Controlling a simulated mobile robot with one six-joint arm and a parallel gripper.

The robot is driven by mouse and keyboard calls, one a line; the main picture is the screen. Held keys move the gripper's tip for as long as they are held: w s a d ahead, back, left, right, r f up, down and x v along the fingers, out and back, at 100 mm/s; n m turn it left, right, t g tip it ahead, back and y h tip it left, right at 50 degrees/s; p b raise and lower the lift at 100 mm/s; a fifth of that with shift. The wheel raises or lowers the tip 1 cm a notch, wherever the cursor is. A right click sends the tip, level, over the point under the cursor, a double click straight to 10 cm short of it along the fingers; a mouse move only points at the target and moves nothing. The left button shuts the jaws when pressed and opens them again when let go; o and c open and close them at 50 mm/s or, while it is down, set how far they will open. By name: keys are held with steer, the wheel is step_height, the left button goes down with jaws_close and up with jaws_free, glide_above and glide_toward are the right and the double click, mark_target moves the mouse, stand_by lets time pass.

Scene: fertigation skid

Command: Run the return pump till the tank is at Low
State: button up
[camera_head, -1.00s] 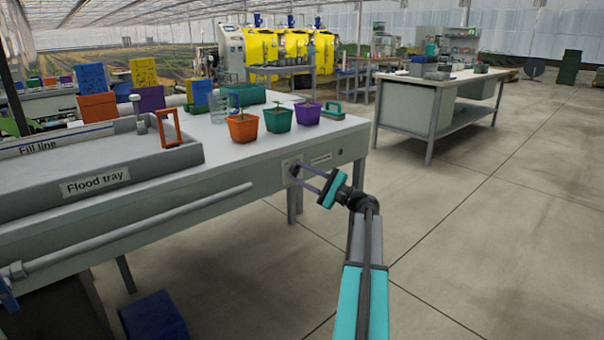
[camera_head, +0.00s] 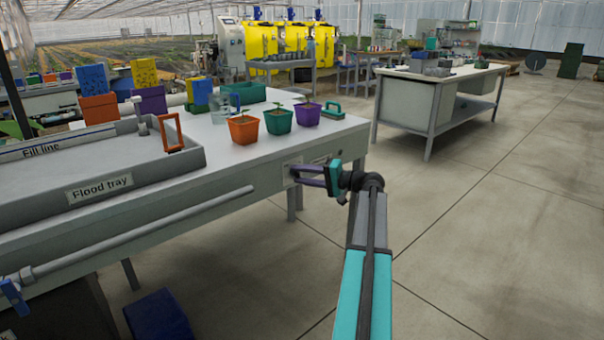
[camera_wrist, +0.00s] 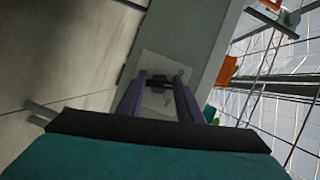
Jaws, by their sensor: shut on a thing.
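A pale plate (camera_wrist: 152,66) is fixed to the front edge of the white bench, with a small dark knob (camera_wrist: 160,83) on it. My gripper (camera_head: 297,173) reaches the plate from the right; its purple fingers lie either side of the knob in the wrist view (camera_wrist: 161,88) and are shut on it. The fingers hide part of the plate, and its lettering is too small to read. The flood tray (camera_head: 99,192), marked "Flood tray", stands on the bench at left, with a "Fill line" label on its inner wall. No tank level marked Low can be read.
Orange, green and purple plant pots (camera_head: 278,121) stand on the bench above the plate. A grey pipe (camera_head: 150,235) runs along the bench front, with a blue handle (camera_head: 14,297) at left. A blue box (camera_head: 157,315) is on the floor. The floor at right is clear.

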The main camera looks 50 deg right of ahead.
steer(key=n+g+h, duration=0.1)
steer(key=n, duration=0.1)
steer(key=n+h, duration=0.1)
steer(key=n, duration=0.1)
steer(key=shift+n+g, duration=0.4)
stand_by(0.4)
steer(key=o, duration=1.1)
steer(key=shift+s+r, duration=0.1)
steer(key=p+v, duration=0.4)
steer(key=v, duration=0.9)
steer(key=shift+s, duration=0.3)
steer(key=shift+a, duration=0.1)
